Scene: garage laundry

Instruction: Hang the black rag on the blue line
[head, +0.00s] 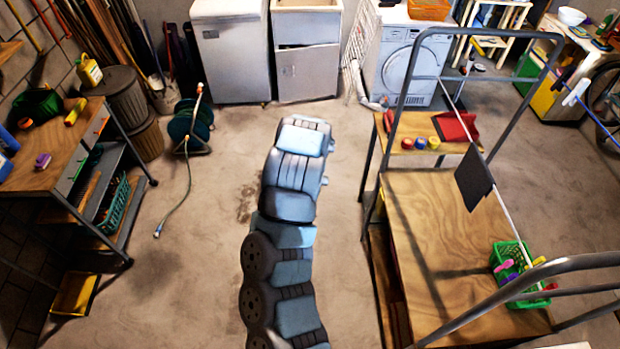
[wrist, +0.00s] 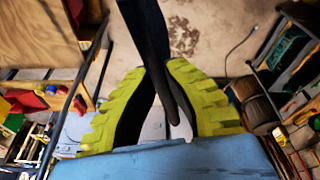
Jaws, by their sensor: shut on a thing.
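My gripper (wrist: 163,78) has yellow-green ribbed fingers in the wrist view. It is shut on a black cloth, the black rag (wrist: 147,28), which runs as a narrow dark strip from between the fingers to the top edge. In the head view my arm reaches up the middle; the gripper and held rag are hidden there. A blue line (head: 603,128) shows at the far right of the head view, with a white clip-like thing (head: 575,93) on it. My gripper is well left of it.
A dark grey cloth (head: 474,178) hangs on a white line (head: 510,222) over a wooden table (head: 430,235) inside a grey tube frame (head: 405,85). A green basket (head: 512,255) stands on the table. A workbench (head: 65,150) is at left.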

